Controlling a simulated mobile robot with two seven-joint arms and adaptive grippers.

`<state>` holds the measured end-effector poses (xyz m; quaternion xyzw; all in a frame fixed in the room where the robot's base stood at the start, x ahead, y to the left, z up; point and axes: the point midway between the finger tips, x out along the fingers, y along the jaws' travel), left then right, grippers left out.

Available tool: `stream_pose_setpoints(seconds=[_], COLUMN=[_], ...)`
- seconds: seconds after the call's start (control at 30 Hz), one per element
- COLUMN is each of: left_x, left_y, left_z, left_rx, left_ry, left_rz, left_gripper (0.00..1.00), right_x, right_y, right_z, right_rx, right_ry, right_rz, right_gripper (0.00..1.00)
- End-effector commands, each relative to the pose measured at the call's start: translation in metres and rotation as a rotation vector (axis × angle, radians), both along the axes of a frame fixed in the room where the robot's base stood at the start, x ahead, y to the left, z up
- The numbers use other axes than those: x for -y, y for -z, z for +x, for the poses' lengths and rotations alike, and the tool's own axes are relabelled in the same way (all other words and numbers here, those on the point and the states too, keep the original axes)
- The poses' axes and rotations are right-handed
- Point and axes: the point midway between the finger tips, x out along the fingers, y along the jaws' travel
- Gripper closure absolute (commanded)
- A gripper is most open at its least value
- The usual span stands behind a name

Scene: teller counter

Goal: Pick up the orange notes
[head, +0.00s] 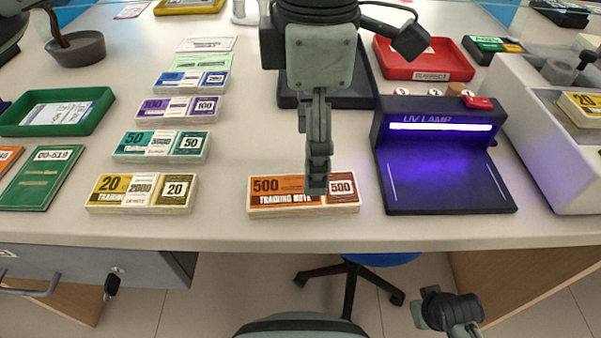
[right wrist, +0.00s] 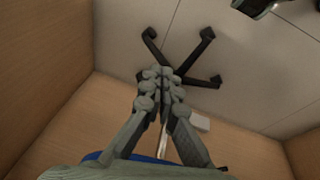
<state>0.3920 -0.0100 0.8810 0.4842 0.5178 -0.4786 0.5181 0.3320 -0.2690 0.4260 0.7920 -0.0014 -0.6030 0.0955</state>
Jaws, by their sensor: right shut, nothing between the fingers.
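The orange notes (head: 266,199), a banded stack marked 500, lie flat at the counter's front edge, left of the UV lamp. My left gripper (head: 316,188) points down over their right half, its fingers seen edge-on and hiding part of the top. I cannot tell whether the fingers are apart or touch the stack. My right gripper (right wrist: 160,75) is shut and empty in the right wrist view, low down, with the chair base beyond it.
Yellow (head: 110,193), teal (head: 135,145) and purple (head: 160,109) note stacks line up to the left. The UV lamp (head: 445,196) stands close on the right. A dark tray (head: 366,78) is behind my left gripper. A chair (head: 348,290) stands below the counter.

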Motion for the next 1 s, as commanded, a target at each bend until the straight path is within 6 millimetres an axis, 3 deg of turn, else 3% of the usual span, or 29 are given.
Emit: stream_pose_setpoints(seconds=[0.5,0.77,1.0], left_x=[-0.002,-0.002,-0.002], left_y=[0.065,0.069,0.069], left_z=[0.001,0.001,0.001], left_rx=[-0.008,-0.007,-0.007], left_ry=[0.003,0.003,0.002], left_rz=[-0.004,-0.005,-0.005], left_gripper=[0.24,0.24,0.53], right_x=[0.0,-0.001,-0.001], right_y=[0.027,0.028,0.028], right_z=[-0.007,-0.007,-0.007], right_rx=[-0.021,-0.02,-0.02], right_ry=[-0.001,0.0,0.0], right_rz=[0.012,0.014,0.014], right_gripper=[1.0,1.0,1.0])
